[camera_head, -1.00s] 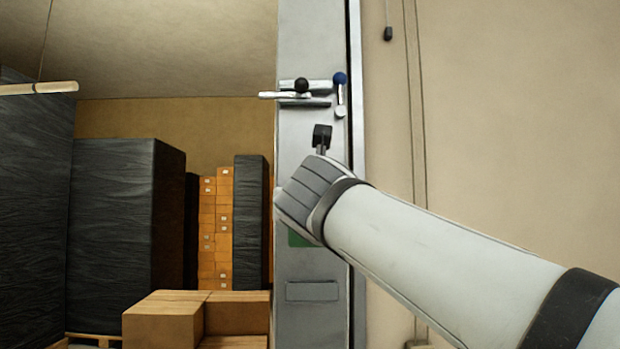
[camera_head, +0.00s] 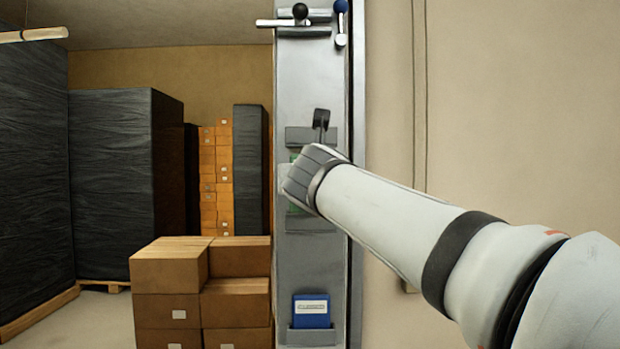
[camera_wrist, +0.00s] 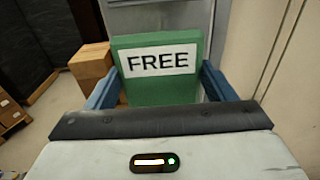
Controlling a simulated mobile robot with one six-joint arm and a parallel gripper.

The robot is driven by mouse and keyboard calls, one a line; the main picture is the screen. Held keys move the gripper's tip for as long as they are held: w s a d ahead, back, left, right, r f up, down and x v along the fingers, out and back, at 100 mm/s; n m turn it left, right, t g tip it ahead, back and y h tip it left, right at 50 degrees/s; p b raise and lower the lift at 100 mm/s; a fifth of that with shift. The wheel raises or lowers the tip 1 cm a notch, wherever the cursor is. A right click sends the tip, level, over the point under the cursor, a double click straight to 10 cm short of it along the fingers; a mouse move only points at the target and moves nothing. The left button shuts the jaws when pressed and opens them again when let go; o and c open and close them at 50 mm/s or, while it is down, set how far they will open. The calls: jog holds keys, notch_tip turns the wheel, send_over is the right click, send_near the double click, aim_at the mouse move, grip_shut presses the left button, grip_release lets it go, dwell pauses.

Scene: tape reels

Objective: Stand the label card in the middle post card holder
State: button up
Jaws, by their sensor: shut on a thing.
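The label card (camera_wrist: 160,70) is green with a white panel reading FREE. In the wrist view it is upright between the two blue fingers of my gripper (camera_wrist: 160,86), which is shut on it. In the head view my wrist hides the gripper and most of the card; a bit of green (camera_head: 293,209) shows beside the wrist. The grey post (camera_head: 310,262) is behind my wrist. A grey holder (camera_head: 310,224) on the post is partly hidden by my wrist. I cannot tell whether the card touches it.
A lower holder (camera_head: 311,338) on the post bears a blue card (camera_head: 311,309). Levers (camera_head: 300,22) stick out at the post's top. Cardboard boxes (camera_head: 168,268) and dark wrapped stacks (camera_head: 112,180) stand left of the post. A bare wall (camera_head: 510,110) is at right.

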jog(key=shift+w+f+p, duration=0.15)
jog(key=shift+w+p, duration=0.3)
jog(key=shift+w, duration=3.15)
jog(key=shift+f+b, duration=1.5)
jog(key=shift+f, duration=0.3)
jog(key=o, duration=1)
jog(key=shift+s, duration=0.1)
jog(key=s, duration=0.4)
jog(key=s+b, duration=0.1)
jog(key=s, duration=0.2)
jog(key=shift+s+r, duration=0.2)
jog(key=shift+s, duration=0.15)
jog(key=shift+s, duration=0.1)
